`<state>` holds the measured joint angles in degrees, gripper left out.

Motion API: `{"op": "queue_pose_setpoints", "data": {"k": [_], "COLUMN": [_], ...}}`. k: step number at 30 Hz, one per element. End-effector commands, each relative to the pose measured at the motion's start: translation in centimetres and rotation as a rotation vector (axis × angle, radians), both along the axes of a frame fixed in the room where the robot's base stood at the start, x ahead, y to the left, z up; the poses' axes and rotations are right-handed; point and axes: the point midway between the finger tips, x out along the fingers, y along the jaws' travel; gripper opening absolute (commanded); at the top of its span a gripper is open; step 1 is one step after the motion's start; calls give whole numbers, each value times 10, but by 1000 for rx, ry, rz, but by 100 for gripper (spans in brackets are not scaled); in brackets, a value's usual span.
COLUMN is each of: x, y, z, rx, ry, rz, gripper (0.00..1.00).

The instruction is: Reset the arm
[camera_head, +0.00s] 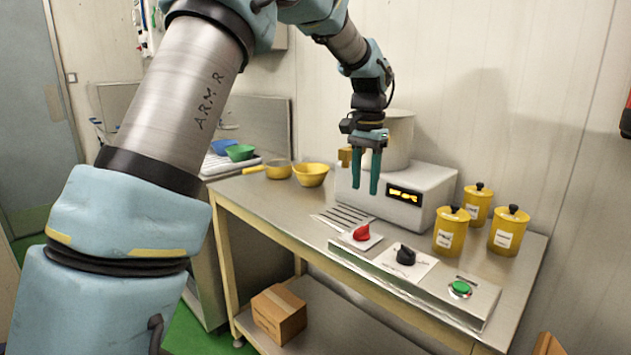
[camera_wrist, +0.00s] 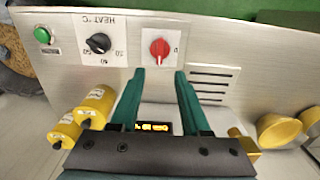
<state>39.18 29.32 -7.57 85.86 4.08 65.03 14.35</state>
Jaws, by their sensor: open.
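My gripper (camera_head: 367,172) hangs with its two teal fingers pointing down, in front of the kettle machine (camera_head: 425,186). The fingers are apart with nothing between them; the wrist view also shows the open gripper (camera_wrist: 158,85). The machine has a lit display (camera_head: 404,195) and a grey pot (camera_head: 396,140) on top, partly hidden by my wrist. A red knob (camera_head: 362,233), a black heat knob (camera_head: 405,256) and a green button (camera_head: 460,288) sit on the sloped front panel. The fingers are apart from the knobs.
Several yellow lidded canisters (camera_head: 451,232) stand right of the machine. Yellow bowls (camera_head: 310,175) stand to its left on the steel table (camera_head: 255,198). A cardboard box (camera_head: 279,314) lies on the lower shelf. The wall is close behind the table.

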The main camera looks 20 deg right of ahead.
Motion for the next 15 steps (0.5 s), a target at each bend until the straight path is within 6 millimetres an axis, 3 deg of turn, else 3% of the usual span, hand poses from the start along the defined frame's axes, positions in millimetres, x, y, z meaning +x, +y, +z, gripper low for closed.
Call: {"op": "queue_pose_setpoints", "data": {"k": [4,7,11,15], "x": [4,10,12,-8], "y": [14,52,134,227], "z": [-3,-10,-27,-49], "rx": [-1,-7,-21,-43], "ry": [-3,-12,-33,-61], "rz": [31,114,302,533], "gripper": [46,46,46,46]}}
